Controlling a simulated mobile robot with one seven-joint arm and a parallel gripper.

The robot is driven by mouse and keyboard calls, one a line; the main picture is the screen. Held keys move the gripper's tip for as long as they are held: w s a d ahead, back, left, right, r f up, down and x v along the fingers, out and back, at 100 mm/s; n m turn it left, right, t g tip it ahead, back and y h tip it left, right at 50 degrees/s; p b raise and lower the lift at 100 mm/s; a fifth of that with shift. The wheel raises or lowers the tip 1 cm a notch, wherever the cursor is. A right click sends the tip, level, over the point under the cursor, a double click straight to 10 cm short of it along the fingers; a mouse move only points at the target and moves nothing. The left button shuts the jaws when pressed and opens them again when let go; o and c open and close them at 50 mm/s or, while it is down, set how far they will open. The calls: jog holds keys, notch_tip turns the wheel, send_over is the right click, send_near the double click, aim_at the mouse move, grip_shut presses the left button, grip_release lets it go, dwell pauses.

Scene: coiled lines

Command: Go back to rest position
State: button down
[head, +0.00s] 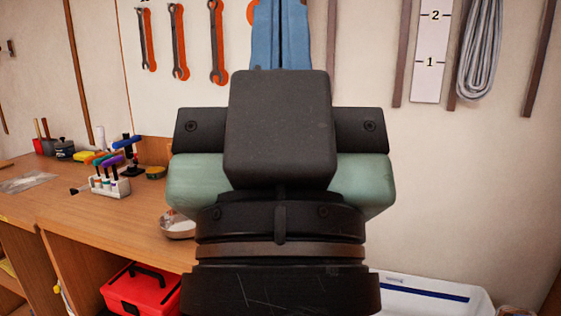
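My gripper (281,130) is seen from behind, large in the middle of the head view, raised in front of the wall. Its fingers are hidden behind its own dark housing, so I cannot tell if it is open, shut or holding something. A blue item with dark vertical lines (281,35) shows just above the housing. Its lower part is hidden, and I cannot tell whether it hangs on the wall or touches the gripper. A grey coiled line (481,48) hangs on the wall at the upper right.
A wooden workbench (110,232) at the left bears a rack of coloured-handled tools (108,178) and a metal dish (178,228). A red toolbox (140,290) sits below. Wrenches (178,42) and a numbered white board (431,50) are on the wall. A white bin (435,297) stands lower right.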

notch_tip(320, 180, up, 23)
jog(key=p, duration=2.1)
jog(key=shift+r, duration=0.15)
jog(key=shift+a, duration=0.15)
